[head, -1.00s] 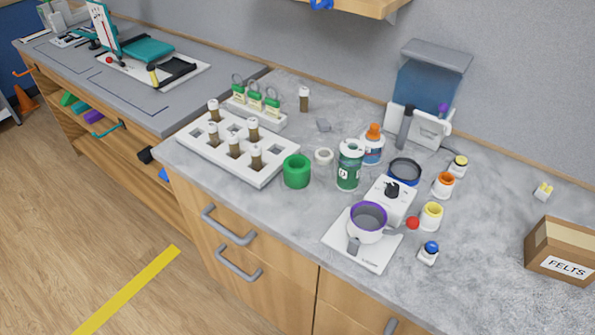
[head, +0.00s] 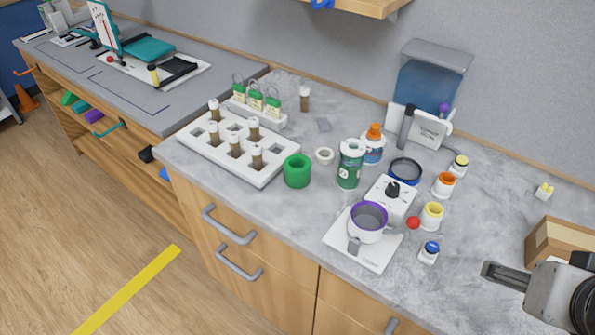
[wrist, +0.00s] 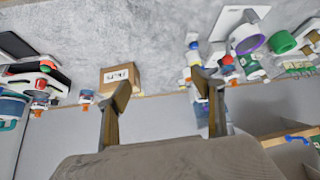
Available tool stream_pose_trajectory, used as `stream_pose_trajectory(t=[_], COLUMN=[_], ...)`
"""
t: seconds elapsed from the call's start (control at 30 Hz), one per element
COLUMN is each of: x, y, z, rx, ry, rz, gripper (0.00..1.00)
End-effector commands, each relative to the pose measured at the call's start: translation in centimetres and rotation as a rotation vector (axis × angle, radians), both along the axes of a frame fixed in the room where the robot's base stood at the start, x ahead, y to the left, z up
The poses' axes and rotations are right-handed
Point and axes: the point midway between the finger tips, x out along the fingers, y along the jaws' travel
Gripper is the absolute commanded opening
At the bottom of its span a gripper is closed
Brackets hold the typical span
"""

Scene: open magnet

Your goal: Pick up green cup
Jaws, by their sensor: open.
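The green cup (head: 297,170) stands upright on the grey marbled counter, just right of the white vial rack, in the head view. It also shows near the top right of the wrist view (wrist: 281,42). My gripper (head: 492,270) is at the lower right of the head view, above the counter and well away from the cup. In the wrist view my gripper (wrist: 163,92) has its two fingers spread wide with nothing between them.
Between gripper and cup stand a white device with a purple-rimmed bowl (head: 369,216), a green-labelled bottle (head: 350,165) and several small capped jars. The white vial rack (head: 203,156) is left of the cup. A cardboard box (head: 557,240) is partly hidden behind my arm.

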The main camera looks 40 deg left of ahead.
Motion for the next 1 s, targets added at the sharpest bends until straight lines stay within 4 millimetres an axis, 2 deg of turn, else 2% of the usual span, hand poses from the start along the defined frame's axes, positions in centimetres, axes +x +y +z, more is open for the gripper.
stream_pose_trajectory(t=[0.2,0.5,0.8,1.0], x=[4.4,9.1,12.2,13.2], y=[4.7,11.9,19.9,25.5], z=[-0.1,-0.8,-2.2,-3.6], rx=[0.022,0.057,0.097,0.126], ry=[-0.067,-0.161,-0.255,-0.317], rz=[0.095,0.209,0.318,0.385], gripper=[0.67,0.67,0.67,0.67])
